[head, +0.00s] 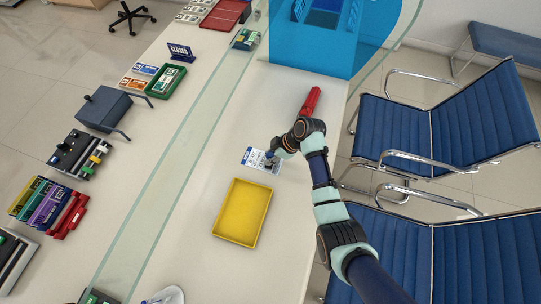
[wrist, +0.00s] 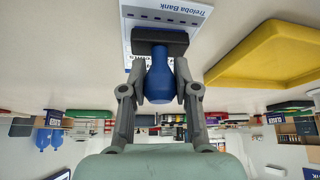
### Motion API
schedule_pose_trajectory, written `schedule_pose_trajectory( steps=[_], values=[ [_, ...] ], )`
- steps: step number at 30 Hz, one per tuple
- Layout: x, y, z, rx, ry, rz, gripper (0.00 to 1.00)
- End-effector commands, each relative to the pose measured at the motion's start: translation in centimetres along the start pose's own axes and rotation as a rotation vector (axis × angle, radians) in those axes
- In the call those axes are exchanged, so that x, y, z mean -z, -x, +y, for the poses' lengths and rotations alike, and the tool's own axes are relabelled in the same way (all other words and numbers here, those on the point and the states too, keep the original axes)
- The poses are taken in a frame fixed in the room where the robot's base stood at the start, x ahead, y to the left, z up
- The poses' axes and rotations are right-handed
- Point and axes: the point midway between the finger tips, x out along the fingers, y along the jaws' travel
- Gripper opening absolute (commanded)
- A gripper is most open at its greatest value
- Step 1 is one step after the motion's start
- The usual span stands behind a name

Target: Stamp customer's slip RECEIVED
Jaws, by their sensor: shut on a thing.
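A white and blue slip (head: 248,157) lies on the counter in the head view, partly covered by my gripper (head: 275,155). In the wrist view, the slip (wrist: 180,14) shows "Treloba Bank" lettering at its edge. My gripper (wrist: 160,88) is shut on the blue handle of a stamp (wrist: 160,70). The stamp's dark, wide base points toward the slip and overlaps it in the picture. I cannot tell whether its face touches the paper. The slip's middle is hidden behind the stamp.
A yellow tray (head: 243,212) sits close to the slip and looks empty. A red device (head: 311,101) lies beyond my wrist. A glass partition (head: 170,180) runs along the counter. A blue box (head: 312,45) stands at the far end. Bare counter lies around the slip.

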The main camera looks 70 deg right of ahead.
Motion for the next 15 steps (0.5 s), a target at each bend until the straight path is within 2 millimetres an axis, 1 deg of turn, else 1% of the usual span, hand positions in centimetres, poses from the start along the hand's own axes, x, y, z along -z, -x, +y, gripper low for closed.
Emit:
schedule_pose_trajectory(
  steps=[12, 15],
  values=[
    [-0.17, -0.16, -0.12, 0.003, -0.002, -0.003, 0.08],
    [0.02, 0.16, -0.12, 0.003, -0.002, -0.003, 0.08]
  ],
)
